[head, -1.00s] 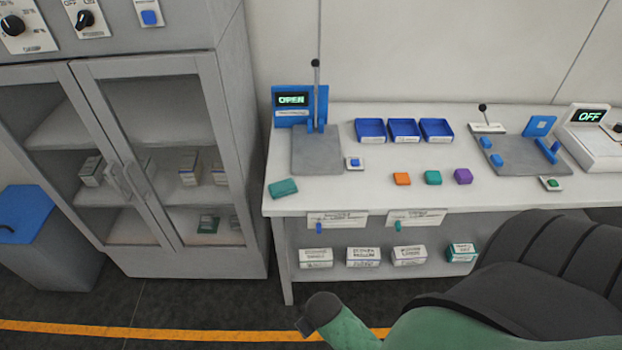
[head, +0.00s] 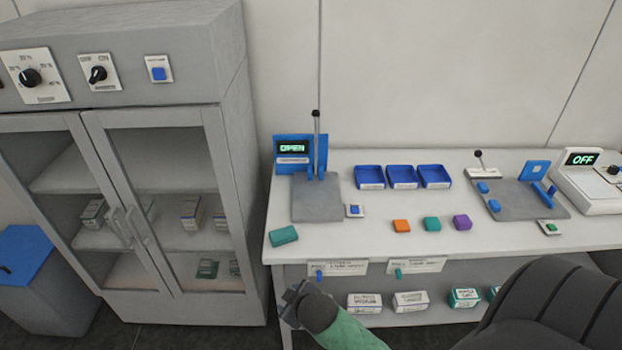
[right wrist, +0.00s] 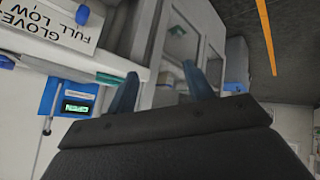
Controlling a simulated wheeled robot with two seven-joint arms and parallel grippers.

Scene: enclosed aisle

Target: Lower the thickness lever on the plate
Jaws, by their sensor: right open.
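A tall thin lever with a black knob (head: 316,114) stands upright at the blue station on the left of the bench. The station's display (head: 292,148) reads OPEN, and a grey plate (head: 318,202) lies in front of it. A shorter black-knobbed lever (head: 479,158) tilts from a white base at the second grey plate (head: 525,202) with blue blocks. I cannot read which is the thickness lever. My right gripper (head: 293,297) is below the bench's front left corner, apart from both levers. In the right wrist view its fingers (right wrist: 160,92) are spread, with nothing between them.
Orange (head: 401,226), teal and purple blocks and blue trays (head: 403,176) sit mid-bench. A teal block (head: 284,235) lies near the left edge. A glass-door cabinet (head: 160,200) stands left, a device reading OFF (head: 590,185) right. Boxes fill the lower shelf.

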